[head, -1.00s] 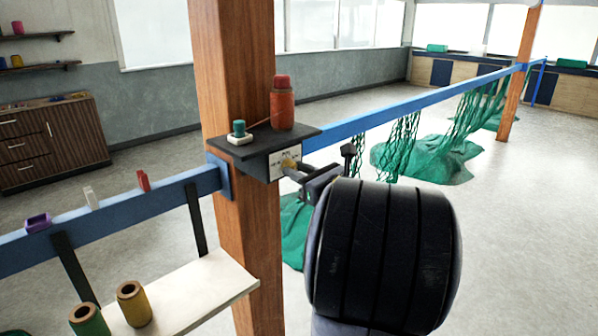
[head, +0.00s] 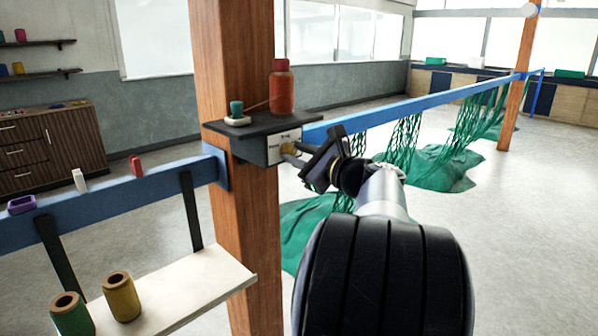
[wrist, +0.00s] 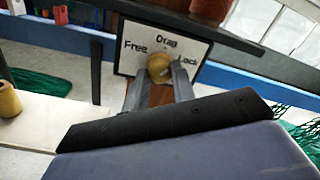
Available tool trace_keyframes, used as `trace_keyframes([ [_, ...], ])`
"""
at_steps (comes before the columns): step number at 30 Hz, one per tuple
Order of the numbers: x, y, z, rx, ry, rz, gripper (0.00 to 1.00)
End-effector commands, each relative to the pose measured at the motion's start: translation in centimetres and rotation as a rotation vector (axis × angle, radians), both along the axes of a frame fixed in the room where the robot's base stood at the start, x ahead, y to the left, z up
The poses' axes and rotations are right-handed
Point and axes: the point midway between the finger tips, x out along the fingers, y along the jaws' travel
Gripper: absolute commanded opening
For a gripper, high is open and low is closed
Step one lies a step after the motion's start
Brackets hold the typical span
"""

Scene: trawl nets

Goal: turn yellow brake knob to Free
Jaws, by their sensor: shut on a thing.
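The yellow brake knob (wrist: 159,68) sits on a white plate (wrist: 137,57) marked Free on the left, Drag at the top and Lock on the right. My gripper (wrist: 158,82) is shut on the knob, one finger on each side of it. In the head view the knob (head: 289,149) is small and partly covered by my gripper (head: 296,156). The plate is on the dark box under the small shelf on the wooden post. I cannot tell which mark the knob points to.
A red bottle (head: 281,95) and a small teal-topped item (head: 237,112) stand on the dark shelf (head: 262,124) just above the knob. A blue rail (head: 410,108) with green nets runs off to the right. A white shelf (head: 190,295) with two spools is at lower left.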

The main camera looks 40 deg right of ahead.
Motion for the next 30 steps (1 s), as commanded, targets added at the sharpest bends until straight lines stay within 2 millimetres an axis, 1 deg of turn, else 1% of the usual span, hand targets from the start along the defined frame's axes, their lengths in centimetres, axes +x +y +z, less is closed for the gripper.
trace_keyframes([
  [1,-0.02,0.02,-0.70,-0.049,-0.005,0.000,0.02],
  [30,0.00,-0.04,-0.60,-0.967,-0.076,0.000,0.02],
])
